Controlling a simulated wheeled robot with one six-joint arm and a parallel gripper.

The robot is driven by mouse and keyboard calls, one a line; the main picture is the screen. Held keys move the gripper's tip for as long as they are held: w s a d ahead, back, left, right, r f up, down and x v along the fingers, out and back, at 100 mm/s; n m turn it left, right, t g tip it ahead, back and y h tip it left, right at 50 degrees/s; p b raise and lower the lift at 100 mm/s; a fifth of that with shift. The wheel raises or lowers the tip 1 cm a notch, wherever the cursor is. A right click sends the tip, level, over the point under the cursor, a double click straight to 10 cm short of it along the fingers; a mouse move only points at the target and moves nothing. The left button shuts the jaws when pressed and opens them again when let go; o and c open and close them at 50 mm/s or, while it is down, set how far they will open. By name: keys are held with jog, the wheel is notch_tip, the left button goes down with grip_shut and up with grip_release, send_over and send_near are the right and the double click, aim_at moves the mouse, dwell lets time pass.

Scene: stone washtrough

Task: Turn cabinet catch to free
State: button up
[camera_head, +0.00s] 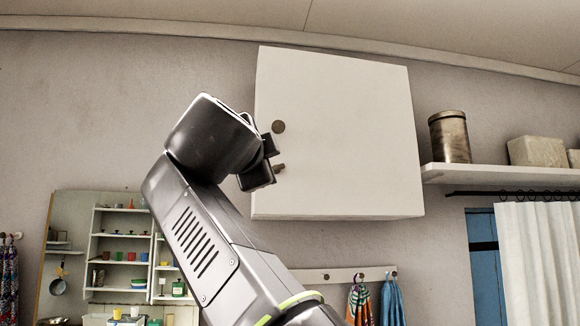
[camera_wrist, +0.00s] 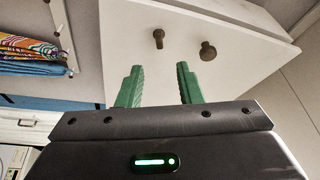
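The white cabinet (camera_head: 340,130) hangs on the wall, its door shut. The catch (camera_head: 280,168) is a small brown bar near the door's left edge, below a round brown knob (camera_head: 278,127). It looks about level in the head view. In the wrist view the catch (camera_wrist: 158,38) lies just beyond the fingertips, roughly in line with the gap between them, and the knob (camera_wrist: 208,51) is to its right. My gripper (camera_wrist: 160,67) is open and empty, its two green fingers apart. In the head view my gripper (camera_head: 268,162) is beside the catch and partly covers the door edge.
A shelf (camera_head: 500,174) with a brown canister (camera_head: 449,137) and a pale block (camera_head: 537,151) is right of the cabinet. Below hang towels (camera_head: 392,302) on a hook rail (camera_head: 340,274). A mirror (camera_head: 70,230) is at lower left. The wall left of the cabinet is bare.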

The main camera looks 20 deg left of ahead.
aim_at(276, 167)
jog(key=p+x, duration=0.4)
jog(key=x, duration=0.5)
jog(key=shift+w+r, duration=0.15)
jog(key=shift+w, duration=0.05)
jog(key=shift+x, duration=0.85)
grip_shut()
